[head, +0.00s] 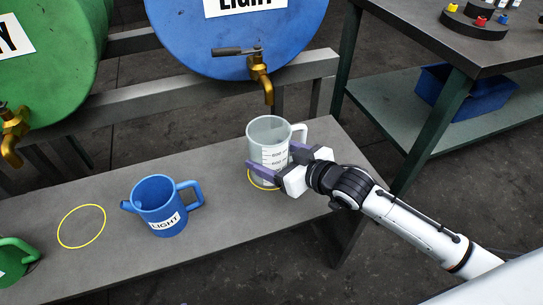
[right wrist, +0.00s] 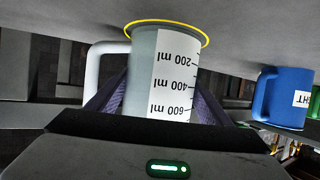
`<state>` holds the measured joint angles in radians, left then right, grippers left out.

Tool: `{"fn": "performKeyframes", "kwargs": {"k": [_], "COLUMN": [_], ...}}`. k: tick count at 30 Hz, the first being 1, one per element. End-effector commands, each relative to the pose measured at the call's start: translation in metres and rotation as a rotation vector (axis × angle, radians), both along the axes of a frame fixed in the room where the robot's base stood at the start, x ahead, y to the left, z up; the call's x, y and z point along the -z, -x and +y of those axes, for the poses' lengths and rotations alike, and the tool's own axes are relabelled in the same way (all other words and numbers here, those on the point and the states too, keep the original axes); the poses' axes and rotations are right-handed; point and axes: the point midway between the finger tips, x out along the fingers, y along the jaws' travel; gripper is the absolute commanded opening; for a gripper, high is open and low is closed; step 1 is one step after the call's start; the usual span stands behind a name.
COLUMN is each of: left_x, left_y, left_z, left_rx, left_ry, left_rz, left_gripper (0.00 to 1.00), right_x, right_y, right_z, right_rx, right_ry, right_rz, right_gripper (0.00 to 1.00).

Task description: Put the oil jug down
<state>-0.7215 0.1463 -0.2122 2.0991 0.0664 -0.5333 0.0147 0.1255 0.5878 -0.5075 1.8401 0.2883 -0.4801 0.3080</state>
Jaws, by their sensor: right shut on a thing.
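The oil jug appears to be the pale grey see-through measuring jug (head: 268,138) with a millilitre scale and a white handle. It is upright below the brass tap (head: 260,80) of the blue drum. My right gripper (head: 270,156) is shut on its sides, one purple finger on each side. In the right wrist view the jug (right wrist: 143,75) shows upside down, its base within a yellow ring (right wrist: 202,32) on the bench. Whether the base touches the bench or hovers just above it, I cannot tell. My left gripper is not in view.
A blue jug labelled LIGHT (head: 160,208) stands on the grey bench (head: 225,215), left of the measuring jug. An empty yellow ring (head: 82,226) and a green jug (head: 14,262) are further left. The blue drum (head: 185,35) and green drum (head: 50,60) stand behind.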

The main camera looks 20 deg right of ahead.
Motion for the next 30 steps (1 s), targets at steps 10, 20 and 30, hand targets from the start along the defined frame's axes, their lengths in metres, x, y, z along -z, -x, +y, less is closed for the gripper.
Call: {"fn": "performKeyframes", "kwargs": {"k": [10, 20, 30], "left_x": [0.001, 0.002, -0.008], "left_y": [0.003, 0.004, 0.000], "left_z": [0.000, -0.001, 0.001], "left_rx": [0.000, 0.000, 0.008], "left_ry": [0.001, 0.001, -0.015], "left_rz": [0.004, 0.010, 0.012], "left_gripper": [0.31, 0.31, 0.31], "right_x": [0.002, -0.002, -0.027], "right_y": [0.000, 0.002, 0.056], "right_z": [0.000, -0.001, -0.025], "right_rx": [0.000, 0.000, -0.001], "right_ry": [0.000, 0.000, 0.003], "right_rz": [0.000, 0.000, 0.004], "right_gripper": [0.91, 0.91, 0.91]}}
